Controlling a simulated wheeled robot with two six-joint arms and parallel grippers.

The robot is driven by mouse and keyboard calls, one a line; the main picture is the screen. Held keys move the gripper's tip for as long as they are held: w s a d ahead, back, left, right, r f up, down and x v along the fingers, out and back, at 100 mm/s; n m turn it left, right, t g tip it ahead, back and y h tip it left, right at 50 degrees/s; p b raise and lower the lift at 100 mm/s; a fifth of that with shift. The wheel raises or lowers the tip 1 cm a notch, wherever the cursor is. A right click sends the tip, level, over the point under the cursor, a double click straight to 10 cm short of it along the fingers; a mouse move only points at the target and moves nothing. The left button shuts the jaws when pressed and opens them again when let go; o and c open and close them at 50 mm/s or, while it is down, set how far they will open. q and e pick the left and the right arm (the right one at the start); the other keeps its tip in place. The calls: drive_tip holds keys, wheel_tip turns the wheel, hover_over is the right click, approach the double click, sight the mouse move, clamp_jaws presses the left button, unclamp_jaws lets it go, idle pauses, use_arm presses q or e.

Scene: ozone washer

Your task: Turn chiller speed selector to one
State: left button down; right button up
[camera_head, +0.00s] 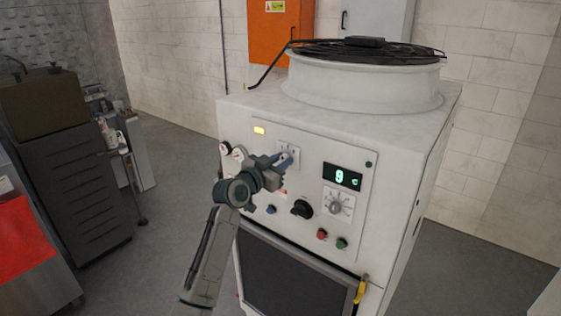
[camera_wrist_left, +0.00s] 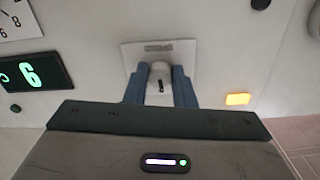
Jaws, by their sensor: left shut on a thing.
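The white chiller cabinet (camera_head: 410,180) stands in the middle of the head view with a control panel on its front. My left gripper (camera_head: 286,160) is at the upper part of the panel, in front of a small selector plate (camera_head: 287,147). In the left wrist view its blue fingers (camera_wrist_left: 160,88) are shut on a light selector knob (camera_wrist_left: 161,74) with a dark mark, one finger on each side. The plate (camera_wrist_left: 142,54) has a label too small to read. A white numbered dial (camera_head: 338,204) and a black knob (camera_head: 301,209) sit lower right. My right gripper is not seen.
A green display (camera_head: 342,177) reads 9, upside down in the left wrist view (camera_wrist_left: 32,73). A lit amber lamp (camera_head: 259,130) is near the gripper. Red (camera_head: 322,234) and green (camera_head: 341,243) buttons sit below. A round fan (camera_head: 365,70) tops the cabinet.

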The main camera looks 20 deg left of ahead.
use_arm(q)
drive_tip(key=shift+n+p, duration=0.4)
drive_tip(key=shift+n, duration=0.8)
drive_tip(key=n+p, duration=0.1)
drive_tip(key=n, duration=0.2)
drive_tip(key=shift+n+p, duration=0.45)
drive_tip(key=shift+n, duration=0.75)
drive_tip(key=c, duration=1.2)
unclamp_jaws()
